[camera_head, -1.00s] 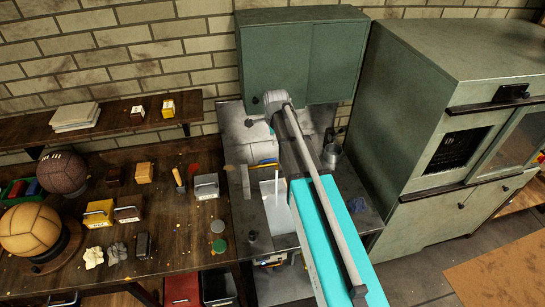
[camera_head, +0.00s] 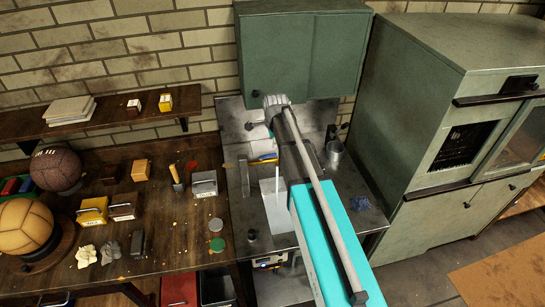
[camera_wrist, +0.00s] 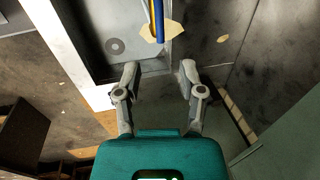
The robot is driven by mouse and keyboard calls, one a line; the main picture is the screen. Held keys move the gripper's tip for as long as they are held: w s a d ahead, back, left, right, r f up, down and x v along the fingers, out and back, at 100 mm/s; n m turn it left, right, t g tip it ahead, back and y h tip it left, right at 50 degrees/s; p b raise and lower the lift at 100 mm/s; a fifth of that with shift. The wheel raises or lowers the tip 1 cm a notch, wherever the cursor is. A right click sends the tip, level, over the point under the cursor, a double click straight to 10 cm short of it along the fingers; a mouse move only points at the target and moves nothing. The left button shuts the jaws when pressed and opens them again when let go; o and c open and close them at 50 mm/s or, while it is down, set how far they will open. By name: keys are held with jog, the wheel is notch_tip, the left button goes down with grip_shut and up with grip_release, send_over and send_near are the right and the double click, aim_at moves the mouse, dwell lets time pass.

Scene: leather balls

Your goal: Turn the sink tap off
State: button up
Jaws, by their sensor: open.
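The sink basin (camera_head: 279,218) is a pale recess in the dark metal counter in the head view. In the wrist view the basin (camera_wrist: 115,68) is at upper left, with a round drain. A blue and yellow bar (camera_wrist: 157,18) lies at the top of the wrist view, beyond my fingertips; I cannot tell whether it is part of the tap. A thin upright pale piece (camera_head: 277,185) stands at the basin in the head view, its nature unclear. My gripper (camera_wrist: 158,72) is open and empty over the counter beside the basin. My arm hides part of the counter in the head view.
A green wall cabinet (camera_head: 305,58) hangs above the counter. A metal cup (camera_head: 334,154) stands right of my arm, near a large green oven cabinet (camera_head: 425,130). At left, a wooden workbench (camera_head: 165,225) holds balls, boxes and small items.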

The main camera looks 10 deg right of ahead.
aim_at(272, 155)
jog(key=shift+w+f+b, duration=0.25)
jog(key=shift+f+b, duration=0.95)
jog(key=shift+f, duration=0.1)
jog(key=shift+w+f+b, duration=0.3)
jog(key=shift+f+b, duration=0.9)
jog(key=shift+f, duration=0.1)
jog(key=shift+w+f+b, duration=0.25)
jog(key=shift+f+b, duration=0.95)
jog(key=shift+f, duration=0.1)
grip_shut()
